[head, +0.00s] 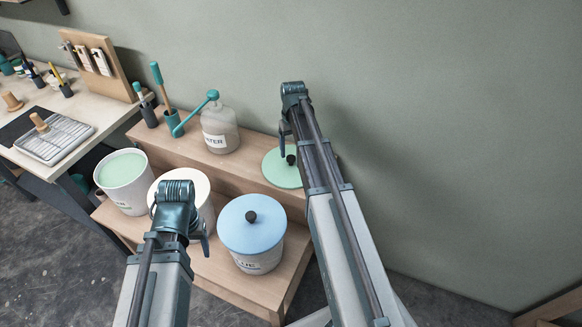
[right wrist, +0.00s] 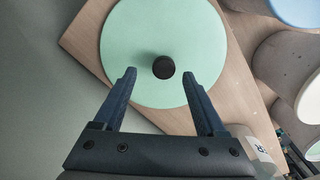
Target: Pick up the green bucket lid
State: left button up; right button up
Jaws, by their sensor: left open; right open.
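The green bucket lid (head: 277,170) is a flat pale green disc with a black round knob. It lies on the upper step of the wooden stand, partly hidden by my right arm in the head view. In the right wrist view the lid (right wrist: 135,55) fills the upper middle, and its knob (right wrist: 163,67) lies just beyond and between the fingertips. My right gripper (right wrist: 159,73) is open above the lid, with nothing between its fingers. My left gripper (head: 205,235) is in front of the white bucket; its fingers are mostly hidden behind the wrist.
A blue-lidded bucket (head: 251,226), a white bucket (head: 201,197) and an open bucket of green (head: 122,171) stand on the lower step. A water jar (head: 220,130) stands left of the lid. The wall (head: 440,120) is close behind. A workbench (head: 95,110) is at left.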

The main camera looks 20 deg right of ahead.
aim_at(291, 157)
jog(key=f+b, duration=0.2)
jog(key=f, duration=0.1)
jog(key=f+b, duration=0.1)
jog(key=b, duration=0.1)
jog(key=shift+a+f, duration=0.3)
jog(key=shift+f, duration=0.1)
jog(key=shift+r, duration=0.1)
jog(key=shift+c, duration=0.3)
grip_shut()
